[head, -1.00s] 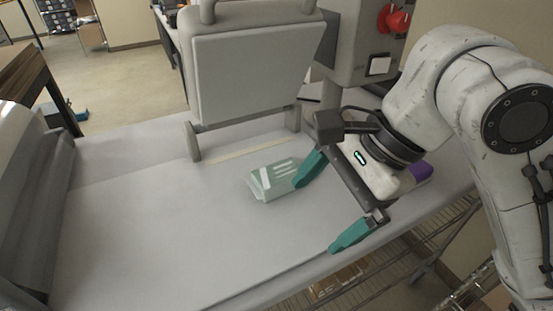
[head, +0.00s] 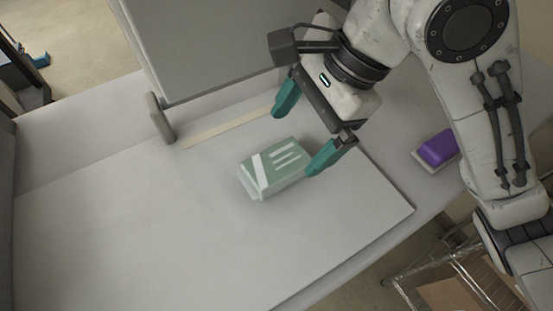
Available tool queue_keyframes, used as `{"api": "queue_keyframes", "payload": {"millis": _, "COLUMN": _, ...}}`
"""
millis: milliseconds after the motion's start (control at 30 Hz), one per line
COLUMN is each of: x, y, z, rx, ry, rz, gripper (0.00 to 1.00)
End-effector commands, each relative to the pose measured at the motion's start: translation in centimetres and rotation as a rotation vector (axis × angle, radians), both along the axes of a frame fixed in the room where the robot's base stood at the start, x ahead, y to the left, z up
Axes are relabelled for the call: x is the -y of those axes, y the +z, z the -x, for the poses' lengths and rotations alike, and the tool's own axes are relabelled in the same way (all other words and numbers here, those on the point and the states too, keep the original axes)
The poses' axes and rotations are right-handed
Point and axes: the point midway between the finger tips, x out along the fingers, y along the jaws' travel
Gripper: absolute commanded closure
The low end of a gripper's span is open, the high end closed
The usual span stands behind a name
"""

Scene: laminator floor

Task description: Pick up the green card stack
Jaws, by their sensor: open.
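The green card stack (head: 273,167) lies on the pale table top in the middle of the head view. It is a small green block with white stripes and a pale wrapped side. My gripper (head: 297,136) is open, with teal fingertips spread apart. It is just above and to the right of the stack in the picture. One fingertip shows beyond the stack's upper edge and the other beside its right end. Nothing is between the fingers, and whether the near fingertip touches the stack cannot be told.
A large grey machine panel (head: 215,45) stands behind the stack, with a grey foot (head: 160,118) and a pale strip (head: 228,128) on the table (head: 130,225). A purple-topped block (head: 438,148) lies at the right. The table's left and front areas are clear.

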Motion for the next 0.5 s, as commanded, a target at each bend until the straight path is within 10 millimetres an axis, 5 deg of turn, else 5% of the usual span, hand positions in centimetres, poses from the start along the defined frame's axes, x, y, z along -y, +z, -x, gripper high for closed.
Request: {"api": "queue_keyframes", "payload": {"millis": 500, "x": -2.1, "y": -5.1, "z": 0.4, "rx": 0.000, "ry": -0.002, "rz": 0.001, "gripper": 0.02}}
